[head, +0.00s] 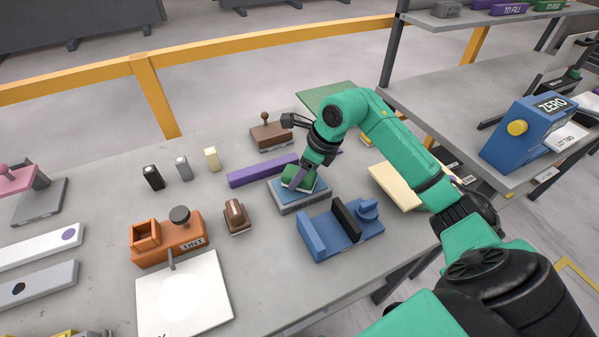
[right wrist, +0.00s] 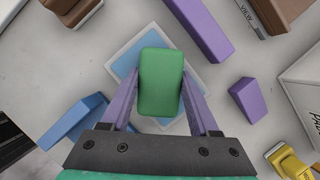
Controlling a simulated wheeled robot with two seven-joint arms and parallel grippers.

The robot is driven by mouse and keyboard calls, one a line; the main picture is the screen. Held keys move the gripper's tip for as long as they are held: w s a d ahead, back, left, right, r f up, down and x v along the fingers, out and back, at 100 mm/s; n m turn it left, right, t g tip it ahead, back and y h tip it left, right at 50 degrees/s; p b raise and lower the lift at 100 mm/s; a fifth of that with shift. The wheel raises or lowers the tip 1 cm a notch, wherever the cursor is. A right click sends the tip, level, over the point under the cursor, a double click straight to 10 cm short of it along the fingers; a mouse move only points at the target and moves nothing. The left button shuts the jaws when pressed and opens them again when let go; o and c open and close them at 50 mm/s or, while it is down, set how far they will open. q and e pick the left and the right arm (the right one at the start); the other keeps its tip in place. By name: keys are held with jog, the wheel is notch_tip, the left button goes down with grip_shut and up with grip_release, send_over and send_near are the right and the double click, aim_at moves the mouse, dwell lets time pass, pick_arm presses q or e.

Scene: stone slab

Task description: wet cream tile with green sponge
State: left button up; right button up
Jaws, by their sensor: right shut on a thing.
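My right gripper (head: 297,182) is shut on a green sponge (head: 295,173) and holds it over a light blue pad in a grey tray (head: 300,206). In the right wrist view the sponge (right wrist: 161,82) sits between the two purple fingers, above the middle of the blue pad (right wrist: 127,62). I cannot tell whether the sponge touches the pad. The cream tile (head: 394,186) lies at the right edge of the bench, partly hidden by my right arm. My left gripper is not in view.
A blue holder (head: 325,240) stands just in front of the tray. A purple bar (head: 262,171) and a brown block with a knob (head: 270,133) lie behind it. A small brown stamp (head: 236,216) and an orange TINT unit (head: 165,243) stand to the left.

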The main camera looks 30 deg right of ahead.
jog(key=shift+s+f+b, duration=0.1)
jog(key=shift+f+b, duration=0.2)
jog(key=shift+f, duration=0.05)
dwell(1.1)
jog(key=shift+r, duration=0.1)
notch_tip(320, 180, up, 7)
jog(key=p, duration=0.5)
dwell(0.6)
